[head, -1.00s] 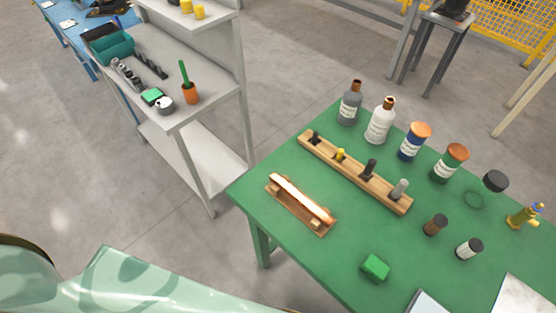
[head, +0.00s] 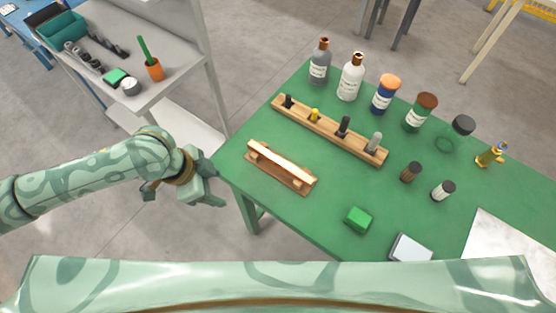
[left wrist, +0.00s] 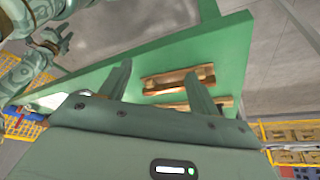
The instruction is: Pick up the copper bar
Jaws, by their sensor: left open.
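The copper bar (head: 281,162) is a long, shiny bar lying across a low wooden stand (head: 298,186) near the left edge of the green table (head: 310,220). My left gripper (head: 210,184) is open and empty, just left of the table's left corner and apart from the bar. In the left wrist view its two fingers (left wrist: 158,75) are spread, with the bar and stand (left wrist: 179,80) beyond them. My right gripper (left wrist: 50,42) seems to show small at the upper left of the left wrist view; its jaws are too small to read.
A wooden rack (head: 330,133) with several small upright pieces lies behind the bar. Bottles and jars (head: 351,76) stand along the table's back. A green block (head: 358,218) lies to the front right. A grey shelf unit (head: 160,75) stands left of the table.

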